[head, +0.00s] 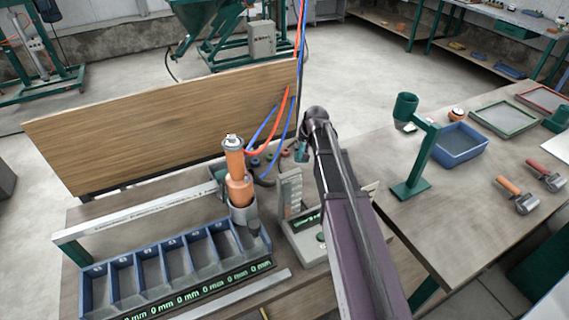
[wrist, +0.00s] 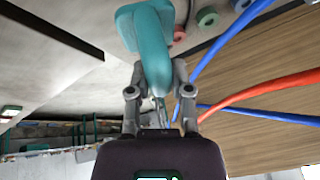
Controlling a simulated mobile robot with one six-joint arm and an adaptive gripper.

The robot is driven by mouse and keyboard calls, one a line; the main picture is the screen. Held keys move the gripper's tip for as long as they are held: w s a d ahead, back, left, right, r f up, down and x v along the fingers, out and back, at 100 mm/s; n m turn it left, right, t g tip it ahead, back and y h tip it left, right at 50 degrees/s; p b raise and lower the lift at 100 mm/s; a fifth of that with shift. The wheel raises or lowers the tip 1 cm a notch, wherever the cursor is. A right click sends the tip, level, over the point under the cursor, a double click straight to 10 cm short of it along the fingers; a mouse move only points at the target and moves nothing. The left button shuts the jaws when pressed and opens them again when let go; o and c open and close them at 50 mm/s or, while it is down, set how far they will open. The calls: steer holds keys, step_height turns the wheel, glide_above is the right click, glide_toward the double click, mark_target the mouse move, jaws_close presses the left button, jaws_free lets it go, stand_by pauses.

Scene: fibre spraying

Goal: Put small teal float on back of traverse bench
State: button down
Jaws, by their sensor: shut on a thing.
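The small teal float (wrist: 152,45) is between the fingers of my gripper (wrist: 158,92) in the wrist view, its handle toward me and its flat part beyond. My gripper is shut on it. In the head view the float (head: 302,152) shows only as a small teal patch at the far end of my arm. It appears to be over the back part of the traverse bench (head: 100,208), right of the orange spray unit. I cannot tell whether the float touches the bench top.
A wooden board (head: 165,125) stands behind the bench. Red and blue hoses (head: 283,118) hang close left of my gripper. The orange spray unit (head: 238,180), blue compartment tray (head: 170,270) and grey scale-like device (head: 305,235) stand on the bench. Small round pieces (head: 268,158) lie at its back.

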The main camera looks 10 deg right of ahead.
mark_target(297, 152)
steer(key=w, duration=0.2)
steer(key=w+a+n, duration=0.1)
steer(key=shift+a+r, duration=0.1)
steer(key=shift+r, duration=0.3)
step_height(297, 152, down, 6)
steer(key=b, duration=0.6)
steer(key=shift+s+f, duration=0.1)
steer(key=shift+f, duration=0.05)
steer(key=shift+f+b, duration=1.85)
steer(key=shift+f, duration=0.05)
steer(key=shift+f, duration=0.1)
steer(key=c, duration=0.5)
jaws_free()
steer(key=shift+c, duration=0.2)
